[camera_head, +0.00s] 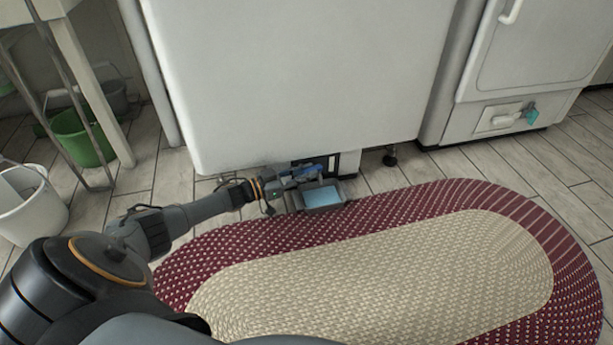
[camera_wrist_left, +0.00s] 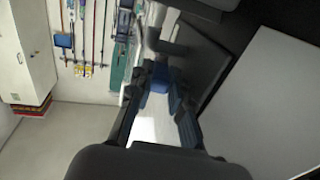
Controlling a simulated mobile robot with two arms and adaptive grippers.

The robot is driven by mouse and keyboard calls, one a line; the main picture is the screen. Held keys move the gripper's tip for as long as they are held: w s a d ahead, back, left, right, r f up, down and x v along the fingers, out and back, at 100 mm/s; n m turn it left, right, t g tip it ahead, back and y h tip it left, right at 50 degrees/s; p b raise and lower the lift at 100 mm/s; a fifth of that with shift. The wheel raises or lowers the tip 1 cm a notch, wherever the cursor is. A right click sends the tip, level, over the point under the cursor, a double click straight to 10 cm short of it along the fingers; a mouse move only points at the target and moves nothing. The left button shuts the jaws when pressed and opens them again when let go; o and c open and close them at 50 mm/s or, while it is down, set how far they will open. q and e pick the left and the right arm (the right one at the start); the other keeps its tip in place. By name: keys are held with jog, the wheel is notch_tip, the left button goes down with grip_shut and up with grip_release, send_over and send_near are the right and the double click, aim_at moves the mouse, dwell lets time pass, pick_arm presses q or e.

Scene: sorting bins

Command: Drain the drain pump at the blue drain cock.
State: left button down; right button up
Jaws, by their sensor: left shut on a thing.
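The blue drain cock (camera_head: 313,168) is at the dark opening low on the front of the white machine (camera_head: 300,80). My left gripper (camera_head: 292,178) reaches in from the left at floor height and is shut on the blue cock. In the left wrist view the blue cock (camera_wrist_left: 160,82) sits between the two fingers (camera_wrist_left: 162,92). The arm and fingers partly hide it in the head view. A small grey tray (camera_head: 326,209) with a light blue surface inside, perhaps water, stands just below the cock. My right gripper is not in view.
A braided oval rug (camera_head: 390,260) lies in front of the machine. A white bucket (camera_head: 32,205) and a green bucket (camera_head: 82,137) stand at the left by a rack. Another white appliance (camera_head: 535,60) stands at the right. Tiled floor is clear at far right.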

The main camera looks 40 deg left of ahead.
pick_arm(q)
jog(key=shift+w+a+m+g+h, duration=0.1)
jog(key=shift+a+m+g+h, duration=0.05)
jog(key=shift+m+g+h, duration=0.35)
jog(key=c, duration=1.2)
grip_release()
jog(key=shift+a, duration=0.1)
jog(key=shift+v, duration=3.95)
jog(key=shift+f, duration=0.15)
jog(key=shift+c, duration=0.6)
